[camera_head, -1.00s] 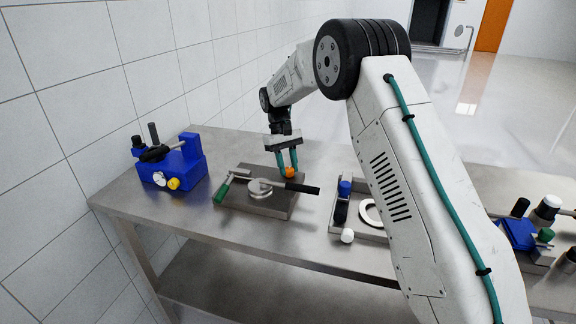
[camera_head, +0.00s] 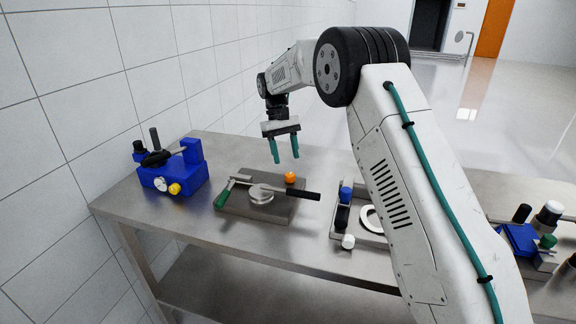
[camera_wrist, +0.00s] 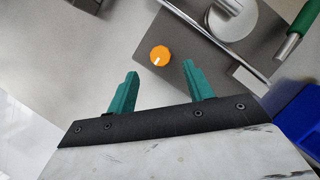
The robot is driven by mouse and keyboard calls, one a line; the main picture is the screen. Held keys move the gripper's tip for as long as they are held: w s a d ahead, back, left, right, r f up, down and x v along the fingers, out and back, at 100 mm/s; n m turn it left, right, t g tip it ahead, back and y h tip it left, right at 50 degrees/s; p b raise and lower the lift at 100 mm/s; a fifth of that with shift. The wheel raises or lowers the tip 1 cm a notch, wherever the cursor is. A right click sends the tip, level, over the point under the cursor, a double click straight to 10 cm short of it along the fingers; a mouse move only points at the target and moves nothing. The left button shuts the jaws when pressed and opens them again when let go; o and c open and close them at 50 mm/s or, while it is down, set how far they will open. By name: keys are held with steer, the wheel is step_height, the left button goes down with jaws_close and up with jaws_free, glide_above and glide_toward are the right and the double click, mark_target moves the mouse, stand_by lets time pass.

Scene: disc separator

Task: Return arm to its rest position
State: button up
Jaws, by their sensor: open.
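My gripper (camera_head: 285,151) is open and empty, with its two teal fingers apart above the back of the metal table (camera_head: 330,165). In the wrist view my gripper (camera_wrist: 157,88) also shows nothing between its fingers. The orange knob (camera_head: 290,178) sits on the grey plate (camera_head: 240,208) below, clear of the fingers. It also shows in the wrist view as an orange knob (camera_wrist: 160,56) with a white mark, beyond the fingertips. A round metal disc (camera_head: 261,194) lies on the plate, with green-ended and black-ended handles beside it.
A blue device (camera_head: 172,172) with a yellow knob stands at the table's left. A tray (camera_head: 372,240) to the right holds a white ring (camera_head: 366,218) and small handled parts. Another blue device (camera_head: 520,238) is at far right. A tiled wall (camera_head: 75,100) runs along the left.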

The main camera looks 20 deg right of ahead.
steer(key=shift+v, duration=1)
